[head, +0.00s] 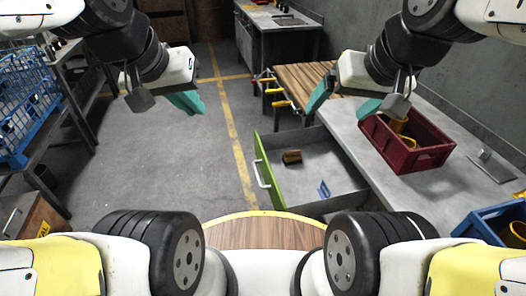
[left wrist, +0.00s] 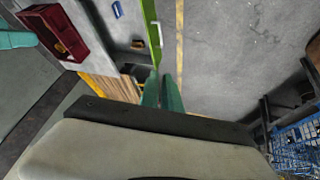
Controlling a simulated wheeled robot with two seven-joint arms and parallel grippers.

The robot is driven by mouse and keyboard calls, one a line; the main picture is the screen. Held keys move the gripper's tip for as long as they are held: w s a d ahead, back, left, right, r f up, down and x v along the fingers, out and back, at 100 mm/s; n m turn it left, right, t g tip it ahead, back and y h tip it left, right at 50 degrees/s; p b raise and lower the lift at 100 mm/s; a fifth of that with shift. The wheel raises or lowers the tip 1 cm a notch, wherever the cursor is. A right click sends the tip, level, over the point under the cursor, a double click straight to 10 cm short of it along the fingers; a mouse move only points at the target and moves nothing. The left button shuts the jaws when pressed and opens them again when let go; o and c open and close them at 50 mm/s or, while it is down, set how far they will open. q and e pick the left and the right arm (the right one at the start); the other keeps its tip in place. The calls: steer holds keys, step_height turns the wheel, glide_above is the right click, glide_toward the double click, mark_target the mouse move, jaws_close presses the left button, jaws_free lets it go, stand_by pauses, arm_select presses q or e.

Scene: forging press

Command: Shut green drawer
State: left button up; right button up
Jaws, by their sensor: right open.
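The green drawer (head: 270,172) is pulled out from the grey workbench, its green front facing left with a pale bar handle (head: 261,174). A brown block (head: 292,157) and a small blue item (head: 323,190) lie inside it. In the left wrist view the green front (left wrist: 151,25) shows edge-on beyond the fingers. My left gripper (head: 187,102) hangs in the air left of and beyond the drawer, touching nothing; its fingers are close together and empty. My right gripper (head: 343,102) is open and empty above the workbench, with its fingers wide apart.
A dark red crate (head: 425,157) with yellow contents stands on the workbench (head: 375,170). A blue bin (head: 480,222) is at the lower right. A blue wire basket (head: 25,105) stands on a rack at left. The floor left of the drawer is clear.

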arm_select(q)
steer(key=w+d+f+n, duration=0.1)
steer(key=w, duration=0.2)
steer(key=w+d+f+n+g, duration=0.1)
steer(key=w+n, duration=0.1)
steer(key=w, duration=0.1)
steer(key=w+d+f+n+g+h, duration=0.1)
steer(key=w+f+n, duration=0.1)
steer(key=w, duration=0.2)
steer(key=shift+d, duration=0.25)
jaws_close()
steer(key=w+d+f+n+g+h, duration=0.1)
steer(key=w+d+f+n, duration=0.1)
steer(key=w+f+n, duration=0.6)
steer(key=w+d+f+n+g, duration=0.1)
steer(key=w+d+f+n, duration=0.3)
steer(key=f, duration=0.6)
steer(key=w+d+f+n, duration=0.1)
steer(key=w+f+n, duration=0.1)
steer(key=f, duration=0.9)
steer(key=w+d+f+n+g, duration=0.1)
steer(key=w+f+n, duration=0.1)
steer(key=f, duration=0.9)
steer(key=shift+w+d, duration=0.2)
steer(key=shift+w, duration=0.1)
steer(key=shift+f, duration=0.1)
